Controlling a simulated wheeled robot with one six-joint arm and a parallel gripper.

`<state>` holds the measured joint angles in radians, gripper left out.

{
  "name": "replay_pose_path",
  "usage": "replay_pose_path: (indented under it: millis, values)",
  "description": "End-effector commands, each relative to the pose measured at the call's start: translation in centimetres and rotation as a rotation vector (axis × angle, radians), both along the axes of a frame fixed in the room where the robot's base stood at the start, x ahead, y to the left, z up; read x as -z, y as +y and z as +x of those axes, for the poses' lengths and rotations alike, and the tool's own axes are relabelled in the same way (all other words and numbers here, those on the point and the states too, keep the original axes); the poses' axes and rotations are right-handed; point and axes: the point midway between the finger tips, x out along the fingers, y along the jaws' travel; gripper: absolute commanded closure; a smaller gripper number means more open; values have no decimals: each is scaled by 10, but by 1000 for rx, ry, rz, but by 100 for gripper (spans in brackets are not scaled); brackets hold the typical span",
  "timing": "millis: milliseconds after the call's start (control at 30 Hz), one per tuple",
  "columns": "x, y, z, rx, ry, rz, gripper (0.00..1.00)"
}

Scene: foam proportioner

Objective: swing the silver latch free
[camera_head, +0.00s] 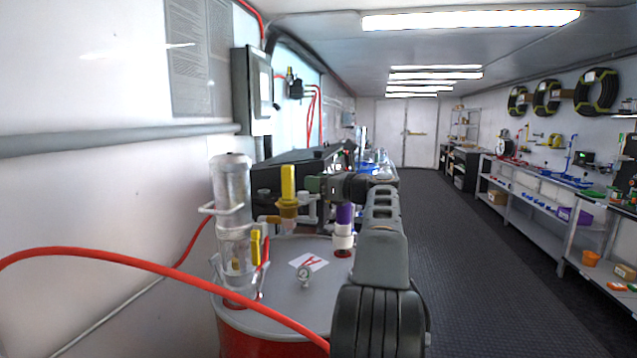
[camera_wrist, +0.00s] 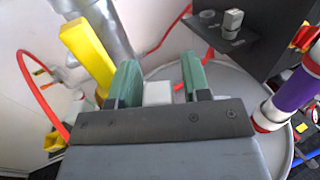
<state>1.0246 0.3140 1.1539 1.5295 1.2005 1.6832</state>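My gripper (camera_head: 313,184) points left above the grey-topped drum, close to the yellow upright handle (camera_head: 288,184). In the wrist view its two green fingers (camera_wrist: 160,78) stand apart, so it is open. A small white block (camera_wrist: 158,93) shows between them; I cannot tell whether it lies between the fingertips or beyond them. A silver-grey cylinder (camera_head: 232,180) stands at the drum's left, with a pale bar (camera_head: 207,208) sticking out of its side. I cannot tell for certain which part is the silver latch. The yellow handle (camera_wrist: 88,55) is just left of the fingers in the wrist view.
The red drum's grey top (camera_head: 325,285) carries a gauge (camera_head: 304,273) and a card marked A (camera_head: 309,262). A purple and white pipe (camera_head: 344,222) stands below my wrist. A red hose (camera_head: 130,262) crosses in front. The aisle floor on the right is clear.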

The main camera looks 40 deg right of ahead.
Motion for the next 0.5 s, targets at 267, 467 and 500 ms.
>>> replay_pose_path:
  millis: [267,467,500]
  values:
    - [-1,0,0,1,-1,-1,49]
    - [-1,-3,-14,5,-1,-3,49]
    - [-1,-4,-20,4,-1,-3,49]
